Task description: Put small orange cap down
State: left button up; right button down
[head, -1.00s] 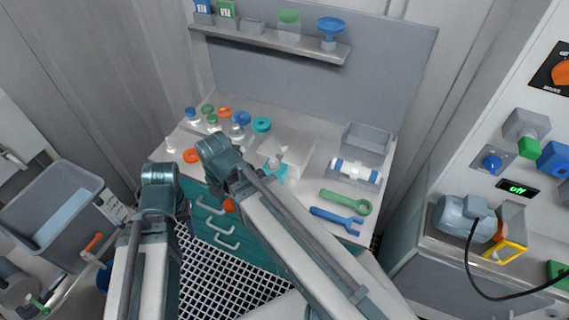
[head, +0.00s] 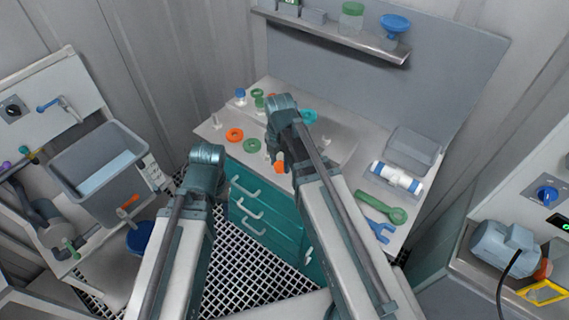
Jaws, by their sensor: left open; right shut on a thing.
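The small orange cap (head: 280,167) shows just below my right gripper (head: 277,156), at the front edge of the worktop. My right gripper is shut on it and points down; its fingers are mostly hidden by my wrist. My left gripper (head: 190,188) is open and empty, left of the drawers and in front of the worktop; its fingertips are hard to make out. A larger orange ring-shaped cap (head: 235,135) lies flat at the worktop's left, with a green ring-shaped cap (head: 252,146) beside it.
The worktop (head: 222,122) also bears a blue-capped bottle (head: 240,97), a teal ring (head: 308,116), a white-and-blue cylinder (head: 396,177), a green wrench (head: 380,207), a blue wrench (head: 379,230) and a grey bin (head: 411,150). A shelf (head: 335,33) hangs behind.

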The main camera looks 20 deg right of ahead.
jog(key=shift+w+d+f, duration=0.1)
jog(key=shift+w+d, duration=0.5)
jog(key=shift+w, duration=0.25)
jog(key=shift+w+d, duration=0.3)
jog(key=shift+w, duration=0.15)
notch_tip(320, 180, down, 4)
jog(key=b, duration=0.3)
jog(key=shift+s+r+b, duration=0.1)
jog(key=shift+r+b, duration=0.1)
jog(key=shift+b, duration=0.2)
jog(key=shift+f, duration=0.15)
jog(key=shift+c, duration=1.7)
grip_release()
